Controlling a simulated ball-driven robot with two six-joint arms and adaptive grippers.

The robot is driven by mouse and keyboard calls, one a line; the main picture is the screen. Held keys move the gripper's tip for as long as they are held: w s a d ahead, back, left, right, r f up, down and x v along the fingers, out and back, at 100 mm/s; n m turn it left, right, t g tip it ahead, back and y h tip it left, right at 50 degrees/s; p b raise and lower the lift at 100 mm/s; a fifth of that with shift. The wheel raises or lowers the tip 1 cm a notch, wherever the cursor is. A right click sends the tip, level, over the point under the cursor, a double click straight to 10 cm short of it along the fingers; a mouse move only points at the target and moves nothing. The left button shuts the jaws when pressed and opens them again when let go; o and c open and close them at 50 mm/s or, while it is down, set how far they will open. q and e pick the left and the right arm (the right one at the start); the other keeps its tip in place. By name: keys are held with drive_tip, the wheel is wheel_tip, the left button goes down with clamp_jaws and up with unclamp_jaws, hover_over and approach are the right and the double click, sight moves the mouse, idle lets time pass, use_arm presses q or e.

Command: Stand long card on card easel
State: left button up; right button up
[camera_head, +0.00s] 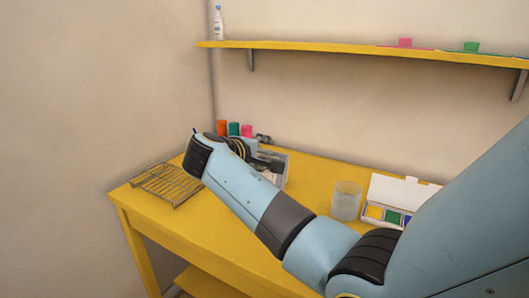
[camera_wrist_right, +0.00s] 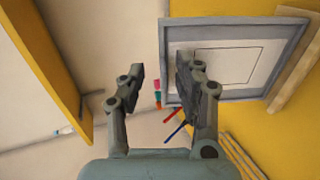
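My right gripper (camera_wrist_right: 166,75) is open, with a clear gap between its two fingers and nothing between them. A grey-framed board (camera_wrist_right: 235,58) with a white face and a thin dark rectangle outline lies past the right finger, which covers part of its left side. I cannot tell whether this is the card easel or whether the outlined rectangle is a card. In the head view my right gripper (camera_head: 265,160) is over the back of the table, beside a pale grey framed thing (camera_head: 281,170), partly hidden by it. I cannot make out the long card for certain. My left gripper is out of view.
The yellow table (camera_head: 310,225) carries a wire rack (camera_head: 167,184) at left, a clear cup (camera_head: 346,200) and a white case of coloured pads (camera_head: 393,214) at right. Orange, teal and pink things (camera_head: 234,128) stand at the back. A yellow shelf (camera_head: 350,53) runs above.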

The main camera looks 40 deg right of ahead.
drive_tip(key=v, duration=0.7)
drive_tip(key=shift+a, duration=0.25)
idle(0.6)
